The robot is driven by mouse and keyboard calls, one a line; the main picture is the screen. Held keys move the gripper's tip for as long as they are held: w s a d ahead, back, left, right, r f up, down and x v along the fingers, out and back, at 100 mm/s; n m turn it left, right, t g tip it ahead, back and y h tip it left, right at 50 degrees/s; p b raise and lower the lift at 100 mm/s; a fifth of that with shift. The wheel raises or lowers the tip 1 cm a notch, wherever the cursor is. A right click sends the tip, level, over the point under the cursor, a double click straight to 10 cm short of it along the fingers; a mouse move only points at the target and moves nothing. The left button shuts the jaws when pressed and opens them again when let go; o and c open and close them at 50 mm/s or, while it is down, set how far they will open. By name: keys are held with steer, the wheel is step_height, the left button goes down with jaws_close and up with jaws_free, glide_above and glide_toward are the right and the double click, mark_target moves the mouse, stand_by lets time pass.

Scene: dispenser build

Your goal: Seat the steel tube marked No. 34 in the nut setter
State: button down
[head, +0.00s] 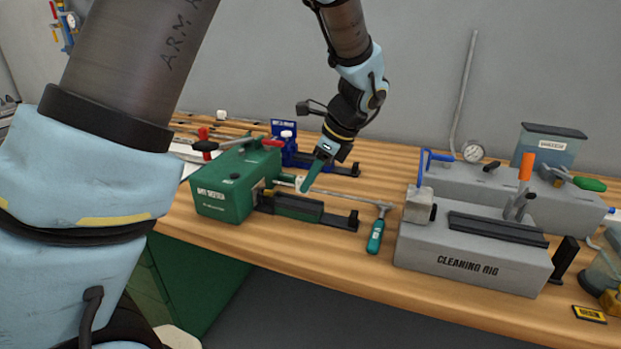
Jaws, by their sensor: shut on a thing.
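The nut setter (225,190) is a green box with its name on the front and a dark rail (300,207) reaching out to its right. My gripper (304,187) comes down from above at the setter's right side. It is shut on a thin steel tube (345,195), which runs level above the rail. The tube's left end is close to the setter's right face; whether it is inside cannot be told from here. Its right end is near a green-handled tool. No number on the tube can be read.
The green-handled tool (376,236) lies at the bench's front edge. The grey cleaning rig (470,262) stands to the right, with a gauge (473,151) behind it. A blue device (285,143) stands behind the setter.

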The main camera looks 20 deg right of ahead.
steer(key=shift+f, duration=0.2)
stand_by(0.5)
steer(key=shift+f+b, duration=0.35)
steer(key=shift+f, duration=0.35)
steer(key=shift+f, duration=0.85)
stand_by(0.5)
steer(key=shift+w+a, duration=0.2)
steer(key=shift+w, duration=0.05)
steer(key=shift+w+a, duration=0.25)
steer(key=shift+a, duration=0.05)
steer(key=shift+w+a, duration=0.2)
steer(key=shift+a, duration=0.05)
steer(key=shift+w+a, duration=0.75)
steer(key=shift+c, duration=1.5)
jaws_free()
